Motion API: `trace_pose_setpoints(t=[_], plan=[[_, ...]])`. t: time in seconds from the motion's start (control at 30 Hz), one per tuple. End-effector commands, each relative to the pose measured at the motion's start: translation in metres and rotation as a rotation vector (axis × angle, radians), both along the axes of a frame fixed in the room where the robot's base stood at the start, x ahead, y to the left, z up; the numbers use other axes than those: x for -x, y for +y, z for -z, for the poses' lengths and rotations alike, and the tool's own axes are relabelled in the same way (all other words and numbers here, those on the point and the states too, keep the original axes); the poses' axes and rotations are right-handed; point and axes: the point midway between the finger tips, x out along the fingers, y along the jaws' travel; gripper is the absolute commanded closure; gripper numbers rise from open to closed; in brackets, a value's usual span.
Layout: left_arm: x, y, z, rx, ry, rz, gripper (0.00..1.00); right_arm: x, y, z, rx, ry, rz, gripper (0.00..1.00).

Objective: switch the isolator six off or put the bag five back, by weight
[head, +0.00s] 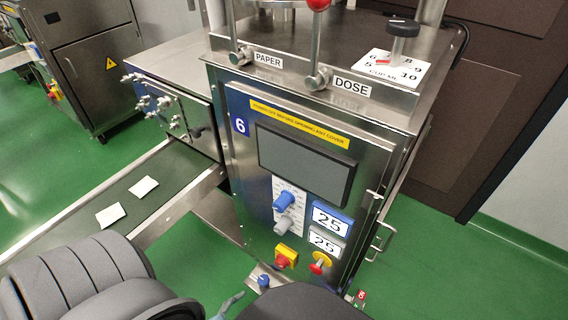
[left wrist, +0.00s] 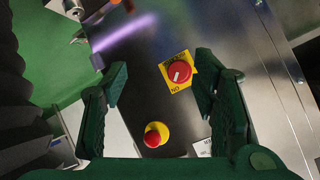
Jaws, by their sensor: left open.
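In the head view the isolator (head: 286,256) is low on the panel. In the left wrist view the isolator (left wrist: 179,73) lies between the spread fingertips of my left gripper (left wrist: 160,75), nearer the right one. Its white pointer is tilted.
A red stop button (head: 320,262) sits right of the isolator; it also shows in the left wrist view (left wrist: 155,135). Cards reading 25, one blue-framed (head: 330,222), one grey-framed (head: 325,243), sit above. Two pale packets lie on the belt (head: 165,180). Green floor is clear at right.

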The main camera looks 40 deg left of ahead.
Motion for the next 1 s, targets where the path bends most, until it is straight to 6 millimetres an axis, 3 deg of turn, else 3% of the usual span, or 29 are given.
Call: trace_pose_setpoints(t=[0.03,0.13,0.23,0.43,0.67,0.77,1.0], plan=[[-0.008,0.001,0.042,-0.045,-0.102,0.03,0.46,-0.012,0.002,0.053,-0.003,-0.019,-0.002,0.35],[-0.021,0.0,0.044,-0.139,-0.305,0.076,0.46,-0.03,0.006,0.081,-0.009,-0.042,-0.004,0.35],[-0.025,0.0,0.038,-0.213,-0.45,0.095,0.46,-0.042,0.009,0.092,-0.014,-0.06,-0.007,0.35],[-0.025,0.0,0.021,-0.27,-0.556,0.103,0.46,-0.049,0.009,0.09,-0.017,-0.069,-0.009,0.35],[-0.033,0.0,0.018,-0.269,-0.557,0.104,0.46,-0.049,0.009,0.085,-0.017,-0.07,-0.01,0.35],[-0.051,0.0,0.018,-0.268,-0.559,0.104,0.46,-0.05,0.009,0.081,-0.016,-0.068,-0.013,0.35],[-0.12,0.002,0.02,-0.268,-0.559,0.104,0.46,-0.051,0.013,0.057,-0.011,-0.055,-0.034,0.35]])
